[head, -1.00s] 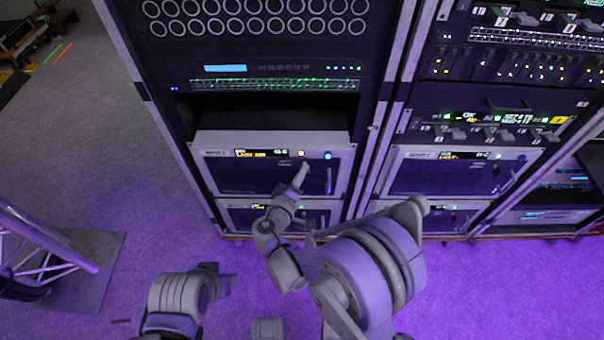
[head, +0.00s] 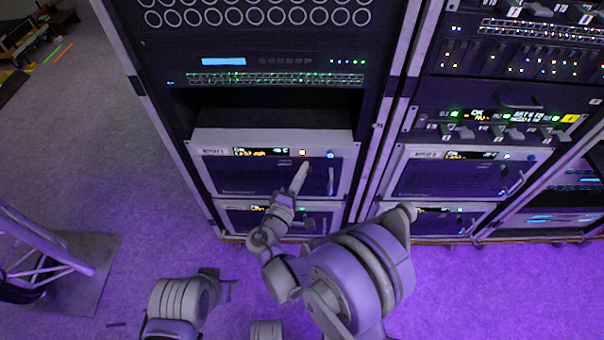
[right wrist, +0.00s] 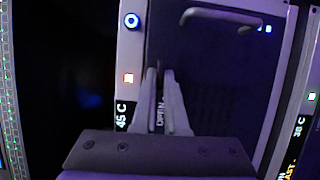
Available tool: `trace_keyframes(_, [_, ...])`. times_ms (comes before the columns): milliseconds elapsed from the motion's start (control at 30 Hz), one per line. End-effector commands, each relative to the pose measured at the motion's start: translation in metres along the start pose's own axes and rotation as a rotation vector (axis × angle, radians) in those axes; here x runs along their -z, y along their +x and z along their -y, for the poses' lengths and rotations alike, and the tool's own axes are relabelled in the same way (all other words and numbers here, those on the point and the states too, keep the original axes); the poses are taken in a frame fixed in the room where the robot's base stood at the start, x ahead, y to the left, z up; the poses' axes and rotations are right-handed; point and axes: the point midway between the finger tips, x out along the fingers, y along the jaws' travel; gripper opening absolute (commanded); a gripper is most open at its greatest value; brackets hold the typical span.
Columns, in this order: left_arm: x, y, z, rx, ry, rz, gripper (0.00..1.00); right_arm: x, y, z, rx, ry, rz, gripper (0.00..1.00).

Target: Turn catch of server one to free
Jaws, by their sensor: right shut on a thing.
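Server one (head: 235,176), a dark front in a light frame with a small lit display, sits in the middle rack below an open dark bay. My right gripper (head: 302,168) reaches its upper right front, under the lit buttons. In the right wrist view, the two fingers (right wrist: 161,78) are close together beside the printed word OPEN (right wrist: 160,113). They are shut on the small dark catch (right wrist: 160,72), which they mostly hide; its exact angle cannot be read.
The server's pull handle (head: 331,180) stands just right of my right gripper. A similar server (head: 452,177) is in the rack to the right, another unit (head: 262,219) directly below.

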Motion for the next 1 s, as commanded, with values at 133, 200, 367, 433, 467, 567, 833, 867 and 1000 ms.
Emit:
trace_keyframes(133, [0.0, 0.0, 0.0, 0.0, 0.0, 0.0, 0.5, -0.0002, 0.0, -0.0001, -0.001, -0.003, 0.0, 0.0])
trace_keyframes(200, [0.0, 0.0, 0.0, 0.0, 0.0, 0.0, 0.5, -0.0002, 0.0, 0.0, -0.001, -0.003, 0.0, 0.0])
trace_keyframes(367, [0.0, 0.0, 0.0, 0.0, 0.0, 0.0, 0.5, -0.0002, 0.0, 0.0, -0.001, -0.003, 0.0, 0.18])
trace_keyframes(433, [0.0, 0.0, 0.0, 0.0, 0.0, 0.0, 0.5, -0.0002, 0.0001, 0.0, -0.001, -0.003, 0.0, 0.3])
trace_keyframes(467, [0.0, 0.0, 0.0, 0.0, 0.0, 0.0, 0.5, -0.0002, 0.0001, 0.0, -0.001, -0.003, 0.0, 0.36])
trace_keyframes(567, [0.0, 0.0, 0.0, 0.0, 0.0, 0.0, 0.5, -0.0002, 0.0001, 0.0, -0.001, -0.002, 0.0, 0.41])
trace_keyframes(833, [0.0, 0.0001, 0.0, 0.0, 0.0, 0.0, 0.5, -0.0001, 0.0001, 0.0, 0.0, -0.002, 0.0, 0.41])
trace_keyframes(867, [0.0, 0.0001, 0.0, 0.0, 0.0, 0.0, 0.5, -0.0001, 0.0001, 0.0001, 0.0, -0.002, 0.0, 0.41])
trace_keyframes(1000, [-0.0001, 0.0003, 0.0, 0.0, 0.0, 0.0, 0.5, -0.0002, 0.0005, 0.0001, 0.0, -0.002, 0.001, 0.41])
